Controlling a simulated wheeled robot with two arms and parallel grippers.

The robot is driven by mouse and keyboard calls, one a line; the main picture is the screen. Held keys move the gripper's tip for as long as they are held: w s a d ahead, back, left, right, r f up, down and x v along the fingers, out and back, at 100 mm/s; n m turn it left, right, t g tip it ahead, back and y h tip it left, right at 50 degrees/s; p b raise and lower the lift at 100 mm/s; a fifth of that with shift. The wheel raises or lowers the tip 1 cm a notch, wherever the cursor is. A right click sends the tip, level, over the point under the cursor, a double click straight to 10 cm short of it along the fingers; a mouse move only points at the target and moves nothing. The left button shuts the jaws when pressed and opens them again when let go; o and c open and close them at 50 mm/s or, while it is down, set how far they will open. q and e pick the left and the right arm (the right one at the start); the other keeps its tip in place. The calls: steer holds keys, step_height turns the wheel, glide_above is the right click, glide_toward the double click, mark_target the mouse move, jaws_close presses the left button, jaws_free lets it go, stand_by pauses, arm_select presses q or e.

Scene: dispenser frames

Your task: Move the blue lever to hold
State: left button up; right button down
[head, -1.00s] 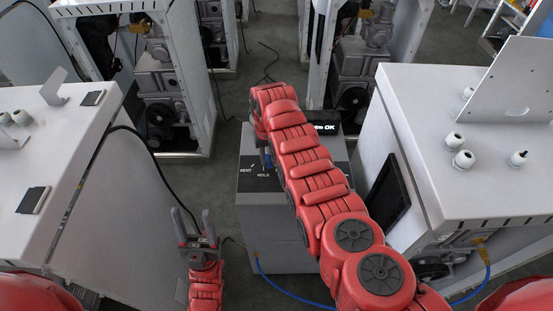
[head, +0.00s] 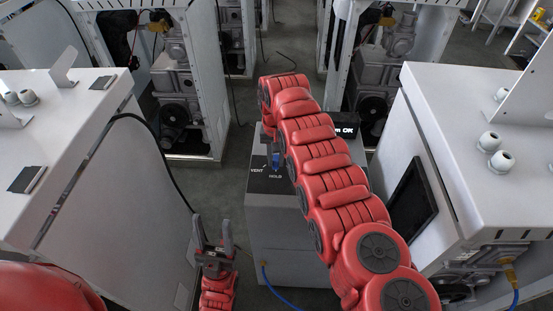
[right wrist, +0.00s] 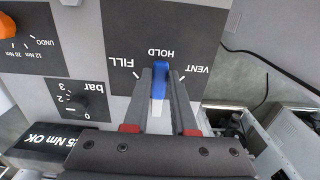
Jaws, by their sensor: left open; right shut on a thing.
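The blue lever (right wrist: 160,82) sits on a dark panel (right wrist: 185,35) marked FILL, HOLD and VENT. In the right wrist view its tip points at the HOLD mark, between FILL and VENT. My right gripper (right wrist: 160,78) is shut on the lever, one finger on each side. In the head view the blue lever (head: 276,158) shows beside my right arm, which hides much of the panel and the right gripper. My left gripper (head: 213,236) is open and empty, low in the head view, left of the grey dispenser box (head: 285,235).
The wrist view shows a bar dial (right wrist: 70,98), an orange knob (right wrist: 6,25) and a display (right wrist: 45,145) reading Nm OK. White cabinets stand left (head: 120,180) and right (head: 465,110) of the box. A blue hose (head: 280,295) runs along its base.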

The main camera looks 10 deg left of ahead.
steer(key=c, duration=0.7)
jaws_free()
step_height(320, 180, up, 5)
steer(key=shift+r+b, duration=0.15)
steer(key=shift+b, duration=0.55)
step_height(320, 180, up, 4)
steer(key=r+p, duration=0.1)
steer(key=p, duration=0.1)
step_height(320, 180, up, 7)
steer(key=p, duration=0.8)
glide_above(276, 163)
steer(key=shift+b, duration=0.3)
